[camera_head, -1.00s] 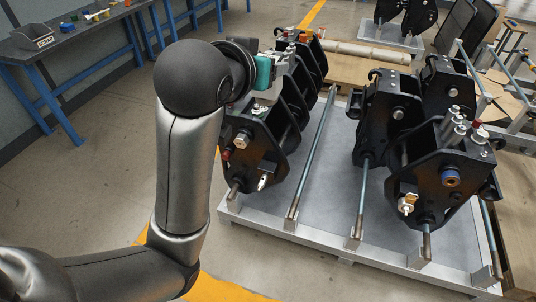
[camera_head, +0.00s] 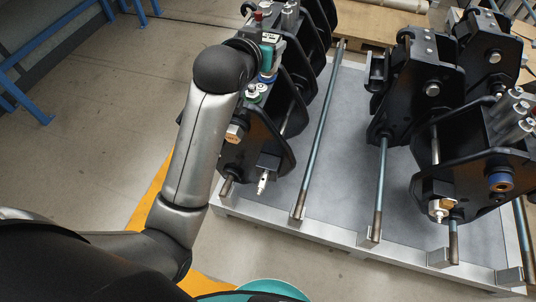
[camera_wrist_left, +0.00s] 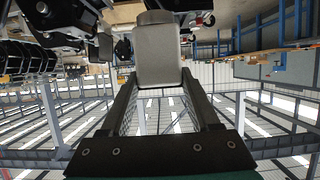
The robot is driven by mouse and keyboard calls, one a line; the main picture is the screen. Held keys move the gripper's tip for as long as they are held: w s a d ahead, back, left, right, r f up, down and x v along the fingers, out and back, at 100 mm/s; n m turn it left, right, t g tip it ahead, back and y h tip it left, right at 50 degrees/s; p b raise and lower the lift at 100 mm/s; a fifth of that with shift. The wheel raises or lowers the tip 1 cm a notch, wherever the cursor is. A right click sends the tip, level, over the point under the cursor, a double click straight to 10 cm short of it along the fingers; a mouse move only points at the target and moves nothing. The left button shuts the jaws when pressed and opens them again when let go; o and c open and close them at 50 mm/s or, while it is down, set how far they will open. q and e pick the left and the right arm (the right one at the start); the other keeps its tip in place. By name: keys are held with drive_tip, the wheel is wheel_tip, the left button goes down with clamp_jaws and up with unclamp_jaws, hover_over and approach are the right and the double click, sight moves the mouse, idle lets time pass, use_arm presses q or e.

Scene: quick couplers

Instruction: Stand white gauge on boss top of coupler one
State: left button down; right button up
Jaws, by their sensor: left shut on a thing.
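My left gripper (camera_wrist_left: 158,92) is shut on the white gauge (camera_wrist_left: 158,55), a pale block with a rounded, darker end, held between the two dark fingers in the left wrist view. In the head view the teal part of my left wrist (camera_head: 268,56) shows over the left black coupler (camera_head: 258,145); the fingers and gauge cannot be made out there. A second black coupler (camera_head: 465,165) stands to the right. Which one is coupler one cannot be told. I cannot see whether the gauge touches a boss. My right gripper is not in view.
Both couplers stand on a grey pallet (camera_head: 330,165) with long steel rods (camera_head: 322,130) across it. Metal fittings (camera_head: 515,112) stick up from the right coupler. Bare floor lies at left, with a blue bench frame (camera_head: 30,95) beyond.

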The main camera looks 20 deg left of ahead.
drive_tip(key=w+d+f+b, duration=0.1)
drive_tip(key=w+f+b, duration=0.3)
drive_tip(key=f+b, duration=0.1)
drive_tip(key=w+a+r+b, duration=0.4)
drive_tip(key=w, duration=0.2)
use_arm(q)
drive_tip(key=f+b, duration=0.1)
drive_tip(key=f, duration=1)
drive_tip(key=f+b, duration=0.1)
drive_tip(key=f, duration=1)
drive_tip(key=f+b, duration=0.1)
drive_tip(key=f, duration=1)
drive_tip(key=shift+s+d+f+b, duration=0.2)
drive_tip(key=shift+s+b, duration=0.15)
drive_tip(key=shift+f+b, duration=0.45)
drive_tip(key=shift+f, duration=0.3)
wheel_tip(320, 180, down, 2)
drive_tip(key=shift+f+b, duration=0.2)
drive_tip(key=shift+b, duration=0.5)
drive_tip(key=shift+f, duration=0.2)
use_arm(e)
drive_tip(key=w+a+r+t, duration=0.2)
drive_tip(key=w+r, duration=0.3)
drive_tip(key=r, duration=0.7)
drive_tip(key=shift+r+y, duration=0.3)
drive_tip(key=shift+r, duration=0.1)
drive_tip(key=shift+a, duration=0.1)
use_arm(q)
drive_tip(key=shift+f, duration=0.1)
